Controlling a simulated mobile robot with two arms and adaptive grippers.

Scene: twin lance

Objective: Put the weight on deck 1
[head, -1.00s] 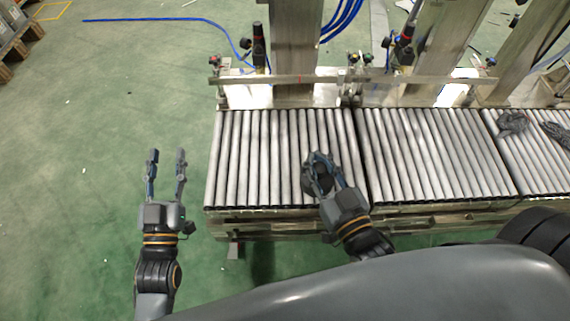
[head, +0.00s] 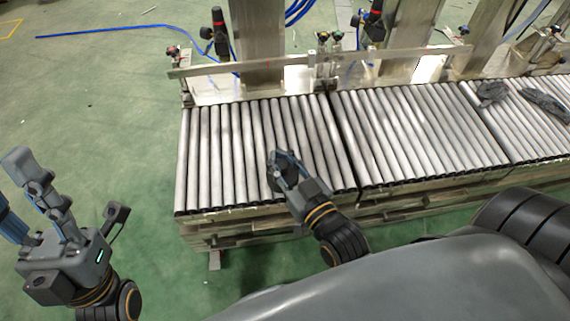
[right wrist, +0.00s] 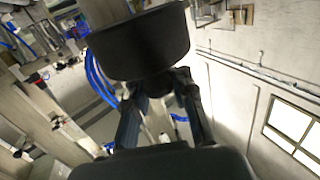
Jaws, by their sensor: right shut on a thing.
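The weight (head: 275,180) is a dark, round piece, partly hidden by my right gripper (head: 283,167). My right gripper is shut on it over the near, right part of the leftmost roller deck (head: 215,150). Whether the weight touches the rollers is unclear. In the right wrist view the weight (right wrist: 140,45) is a thick black disc with a narrower neck between the fingers (right wrist: 158,100). My left gripper (head: 20,195) is at the left edge, empty, fingers apart, over the floor. A second roller deck (head: 420,130) adjoins on the right. No deck number is readable.
A metal rail (head: 240,66) and steel columns (head: 258,45) stand behind the decks. Dark gloves (head: 545,104) lie on the far right deck. A blue hose (head: 100,33) lies on the green floor, which is mostly clear at left.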

